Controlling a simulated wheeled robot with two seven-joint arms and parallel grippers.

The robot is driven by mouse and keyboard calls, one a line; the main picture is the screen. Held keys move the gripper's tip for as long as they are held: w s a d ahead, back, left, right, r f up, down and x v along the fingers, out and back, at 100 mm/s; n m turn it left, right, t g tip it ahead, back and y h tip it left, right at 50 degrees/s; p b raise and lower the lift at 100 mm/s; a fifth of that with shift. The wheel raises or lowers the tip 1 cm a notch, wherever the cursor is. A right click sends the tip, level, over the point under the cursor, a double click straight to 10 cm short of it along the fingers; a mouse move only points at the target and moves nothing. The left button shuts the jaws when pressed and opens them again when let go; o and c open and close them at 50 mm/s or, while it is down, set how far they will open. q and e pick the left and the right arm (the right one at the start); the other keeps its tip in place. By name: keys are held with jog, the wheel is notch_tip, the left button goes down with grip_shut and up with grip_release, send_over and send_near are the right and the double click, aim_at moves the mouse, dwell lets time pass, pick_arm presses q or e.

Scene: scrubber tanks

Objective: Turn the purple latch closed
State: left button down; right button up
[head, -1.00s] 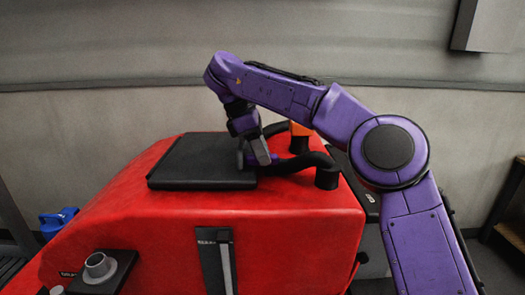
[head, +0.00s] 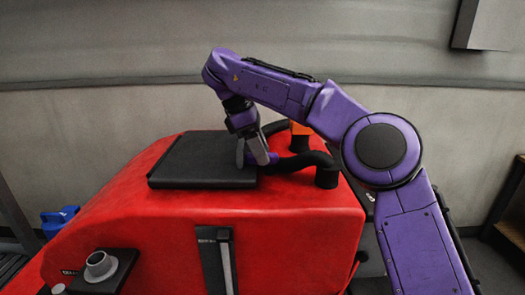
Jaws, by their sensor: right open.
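The purple latch (head: 273,158) shows as a small purple piece at the right edge of the flat black lid (head: 200,160) on top of the red tank (head: 200,225). My right gripper (head: 252,160) points down over the lid's right edge, right beside the latch. Its grey fingers are apart, and one finger hides part of the latch. I cannot tell whether a finger touches it. How far the latch is turned is too small to tell. My left gripper is not in view.
A black hose (head: 310,160) curves over the tank top just right of the latch, with an orange part (head: 299,130) behind it. A grey round port (head: 99,266) is at the lower left. A blue object (head: 58,221) stands behind the tank's left side. A wall closes the back.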

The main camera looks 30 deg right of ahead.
aim_at(247, 154)
jog(key=p+v, duration=0.5)
jog(key=v, duration=0.3)
jog(key=shift+s+a+r+p, duration=0.1)
jog(key=shift+r+p, duration=0.3)
jog(key=shift+a+r+p, duration=0.1)
jog(key=shift+r+p, duration=0.15)
jog(key=shift+p, duration=0.1)
jog(key=shift+w, duration=0.2)
jog(key=shift+s, duration=0.1)
